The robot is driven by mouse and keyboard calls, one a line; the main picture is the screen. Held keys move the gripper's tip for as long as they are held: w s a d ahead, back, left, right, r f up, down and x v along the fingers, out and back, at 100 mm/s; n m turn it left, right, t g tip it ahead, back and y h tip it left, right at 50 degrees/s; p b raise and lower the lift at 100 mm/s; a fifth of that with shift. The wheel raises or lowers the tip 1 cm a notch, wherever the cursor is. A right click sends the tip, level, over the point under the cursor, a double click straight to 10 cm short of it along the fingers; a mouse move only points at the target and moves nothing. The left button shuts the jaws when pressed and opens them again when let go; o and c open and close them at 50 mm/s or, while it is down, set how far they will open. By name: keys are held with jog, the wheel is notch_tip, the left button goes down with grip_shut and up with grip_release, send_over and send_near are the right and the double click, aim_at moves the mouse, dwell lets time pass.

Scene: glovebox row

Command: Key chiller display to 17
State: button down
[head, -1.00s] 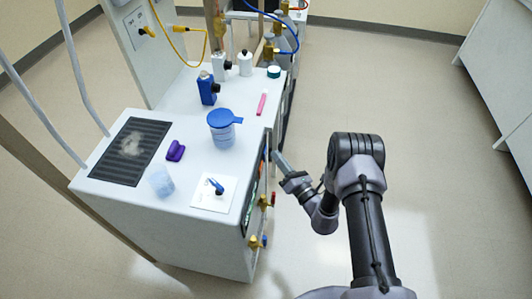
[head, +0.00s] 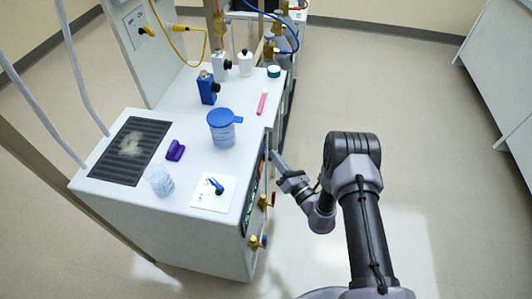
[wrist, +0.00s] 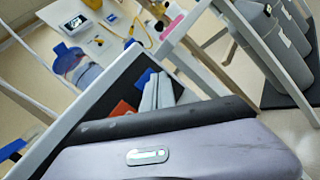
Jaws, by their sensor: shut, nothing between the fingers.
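The chiller is the white cabinet (head: 185,235). Its dark control panel (head: 257,188) is on the right-hand side face, seen very steeply in the head view, so no display digits can be read. In the wrist view the dark panel (wrist: 105,100) shows an orange-red key (wrist: 123,110) and a blue key (wrist: 146,77) beside my fingers. My gripper (head: 274,156) is shut and empty at the upper end of the panel. It also shows in the wrist view (wrist: 156,90), its fingertips close to the keys; I cannot tell whether they touch.
Brass valves with red (head: 264,201) and blue (head: 257,241) handles stick out below the panel. A blue-lidded jar (head: 222,130), a purple object (head: 175,150), a clear cup (head: 160,182) and a blue-levered switch plate (head: 213,193) are on top. Floor at the right is clear.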

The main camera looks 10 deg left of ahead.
jog(key=shift+a, duration=0.4)
dwell(0.5)
jog(key=shift+d, duration=0.85)
jog(key=d, duration=0.5)
jog(key=shift+s+b, duration=0.1)
jog(key=shift+b, duration=0.2)
jog(key=shift+d, duration=0.1)
dwell(2.3)
